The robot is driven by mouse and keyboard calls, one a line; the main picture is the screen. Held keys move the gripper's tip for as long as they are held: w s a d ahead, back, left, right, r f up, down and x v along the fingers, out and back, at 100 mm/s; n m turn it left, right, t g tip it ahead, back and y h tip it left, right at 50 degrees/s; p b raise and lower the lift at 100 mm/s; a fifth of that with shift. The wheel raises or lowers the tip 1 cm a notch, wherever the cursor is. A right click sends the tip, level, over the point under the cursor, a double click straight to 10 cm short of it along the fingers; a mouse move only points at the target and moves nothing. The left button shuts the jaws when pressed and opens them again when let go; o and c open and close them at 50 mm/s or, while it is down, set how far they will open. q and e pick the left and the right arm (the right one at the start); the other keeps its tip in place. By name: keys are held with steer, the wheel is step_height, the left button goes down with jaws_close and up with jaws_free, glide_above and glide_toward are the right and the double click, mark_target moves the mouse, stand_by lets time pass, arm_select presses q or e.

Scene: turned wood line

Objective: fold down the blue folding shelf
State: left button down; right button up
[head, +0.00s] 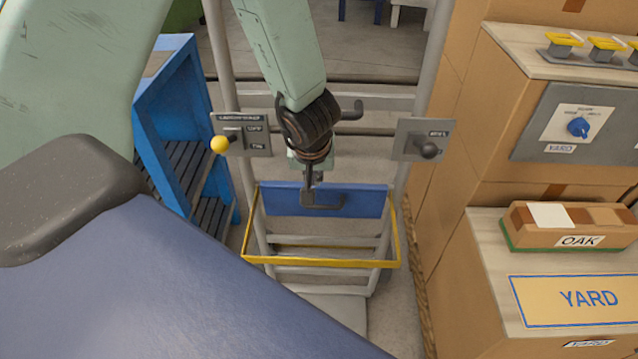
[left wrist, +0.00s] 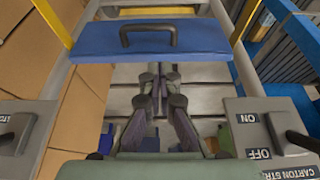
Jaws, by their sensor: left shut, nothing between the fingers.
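The blue folding shelf (head: 360,203) is a blue panel with a dark bar handle (head: 324,205), set between the grey uprights of a frame. It looks raised at the back of a yellow rail (head: 320,263); its exact tilt is hard to tell. In the left wrist view the panel (left wrist: 200,42) and handle (left wrist: 148,32) show at the top. My left gripper (head: 313,183) is shut and empty, in front of the panel near the handle. Its fingertips (left wrist: 157,80) appear apart from the handle. My right gripper is not in view.
A switch plate with a yellow ball lever (head: 220,144) sits left of my arm; another with a dark knob (head: 430,149) sits right. A blue slatted rack (head: 180,130) stands left. Cartons and a counter with an OAK block (head: 570,228) stand right.

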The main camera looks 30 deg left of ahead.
mark_target(323, 207)
arm_select(q)
steer(key=b+x, duration=0.1)
steer(key=x, duration=0.2)
steer(key=b+x, duration=0.3)
steer(key=x, duration=0.2)
steer(key=shift+s+a+f+b, duration=0.1)
steer(key=shift+s+f+b, duration=0.2)
steer(key=shift+f, duration=0.15)
steer(key=shift+w+f, duration=0.25)
steer(key=shift+f, duration=0.1)
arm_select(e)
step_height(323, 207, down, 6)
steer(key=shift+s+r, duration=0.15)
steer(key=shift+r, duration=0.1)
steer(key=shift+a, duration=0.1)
arm_select(q)
steer(key=shift+w+f+b, duration=0.1)
steer(key=shift+b, duration=0.2)
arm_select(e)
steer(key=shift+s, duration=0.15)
